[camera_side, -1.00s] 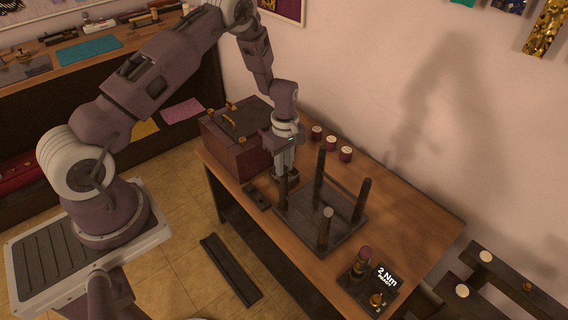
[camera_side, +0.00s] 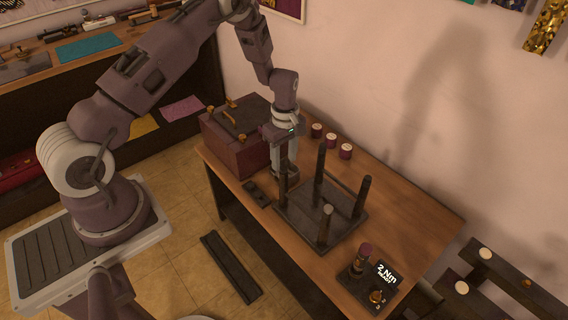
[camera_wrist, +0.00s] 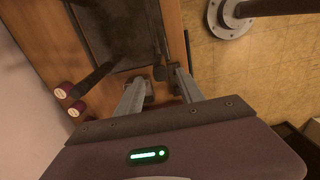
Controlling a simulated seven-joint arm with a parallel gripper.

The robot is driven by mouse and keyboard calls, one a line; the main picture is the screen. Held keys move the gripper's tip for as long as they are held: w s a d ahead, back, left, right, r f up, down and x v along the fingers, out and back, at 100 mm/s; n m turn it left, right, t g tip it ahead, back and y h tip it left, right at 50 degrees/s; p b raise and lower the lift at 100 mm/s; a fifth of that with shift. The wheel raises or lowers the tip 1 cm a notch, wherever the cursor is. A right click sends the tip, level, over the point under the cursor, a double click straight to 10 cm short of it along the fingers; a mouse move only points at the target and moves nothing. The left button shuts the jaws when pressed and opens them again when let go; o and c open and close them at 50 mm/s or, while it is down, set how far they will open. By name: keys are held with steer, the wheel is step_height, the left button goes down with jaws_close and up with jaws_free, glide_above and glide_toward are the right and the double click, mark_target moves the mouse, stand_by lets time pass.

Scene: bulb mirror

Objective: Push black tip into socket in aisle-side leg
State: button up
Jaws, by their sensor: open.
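The upside-down stool (camera_side: 305,222) lies on the table with its dark legs pointing up. The front leg (camera_side: 325,228) has a pale round end. My gripper (camera_side: 288,172) is low at the stool's left corner, beside the left leg (camera_side: 282,184), which partly overlaps it. In the wrist view my gripper (camera_wrist: 158,76) is open, its two pale fingers apart. The end of a dark leg (camera_wrist: 160,71) appears between the fingertips; contact cannot be judged. I cannot make out a separate black tip or the socket.
A dark slotted block (camera_side: 255,193) lies left of the stool. A maroon box (camera_side: 236,150) stands behind it. Maroon, pale-topped cylinders (camera_side: 331,138) stand along the back. A dark tray (camera_side: 348,285) with a "2 Nm READY" display (camera_side: 387,274) sits at the front right.

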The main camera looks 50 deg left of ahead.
mark_target(284, 167)
step_height(284, 167, up, 4)
steer(key=shift+r, duration=0.15)
steer(key=shift+c, duration=0.5)
steer(key=shift+r+n, duration=0.45)
steer(key=shift+n, duration=0.35)
steer(key=c, duration=0.7)
steer(key=shift+f, duration=0.3)
jaws_close()
steer(key=shift+f, duration=2.75)
